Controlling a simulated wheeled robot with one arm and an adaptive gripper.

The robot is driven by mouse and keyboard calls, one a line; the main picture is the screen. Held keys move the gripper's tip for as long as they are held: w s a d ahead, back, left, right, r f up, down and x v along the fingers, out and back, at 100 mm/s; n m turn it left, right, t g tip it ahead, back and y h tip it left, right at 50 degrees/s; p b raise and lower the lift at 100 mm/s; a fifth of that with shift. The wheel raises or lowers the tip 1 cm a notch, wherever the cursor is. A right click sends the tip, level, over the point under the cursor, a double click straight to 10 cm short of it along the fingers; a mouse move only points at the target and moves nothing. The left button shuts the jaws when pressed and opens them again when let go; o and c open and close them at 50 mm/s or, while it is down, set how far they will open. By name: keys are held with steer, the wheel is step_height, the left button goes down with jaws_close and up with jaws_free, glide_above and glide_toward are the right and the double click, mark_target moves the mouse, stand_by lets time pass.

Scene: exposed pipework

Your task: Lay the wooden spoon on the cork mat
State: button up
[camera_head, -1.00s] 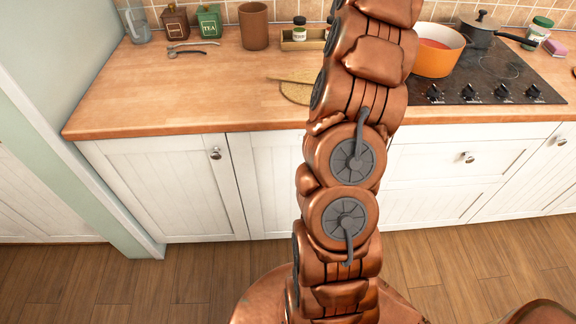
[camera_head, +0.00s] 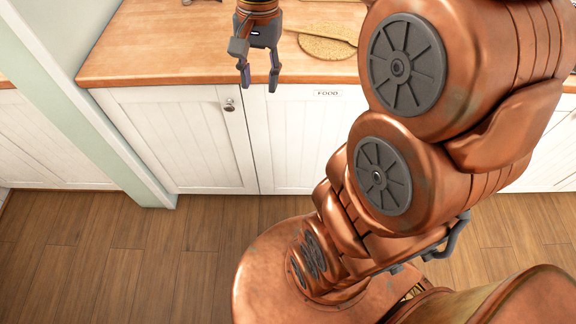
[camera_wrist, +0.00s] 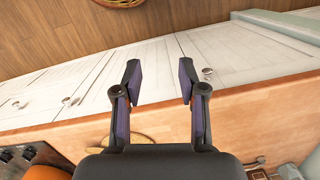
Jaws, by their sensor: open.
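The round cork mat (camera_head: 325,50) lies on the wooden counter, right of my gripper in the head view. A pale wooden strip that looks like the wooden spoon (camera_head: 318,32) lies across the far part of the mat, its left end past the mat's edge; my arm is close to its right end. My gripper (camera_head: 259,86) points down near the counter's front edge, left of the mat. Its fingers are apart with nothing between them. In the wrist view my gripper (camera_wrist: 160,80) is also empty, and a part of the mat (camera_wrist: 144,140) shows behind the fingers.
The counter (camera_head: 165,45) is clear left of my gripper. White cupboard doors (camera_head: 180,140) stand below its edge. In the wrist view, an orange pot (camera_wrist: 45,172) and the hob's knobs (camera_wrist: 15,152) are at the lower left, and metal utensils (camera_wrist: 252,167) at the lower right.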

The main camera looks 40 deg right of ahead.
steer(key=s+a+f+n, duration=0.3)
steer(key=s+f+n, duration=0.1)
steer(key=s, duration=0.4)
steer(key=s+a+f+n+g+h, duration=0.1)
steer(key=s+a+f+n, duration=0.2)
steer(key=s, duration=0.6)
steer(key=f+n, duration=0.1)
steer(key=n, duration=0.1)
steer(key=shift+s+a+n, duration=0.15)
steer(key=shift+n, duration=0.15)
step_height(320, 180, up, 4)
steer(key=p, duration=0.3)
steer(key=shift+f+p, duration=0.1)
steer(key=shift+p, duration=0.3)
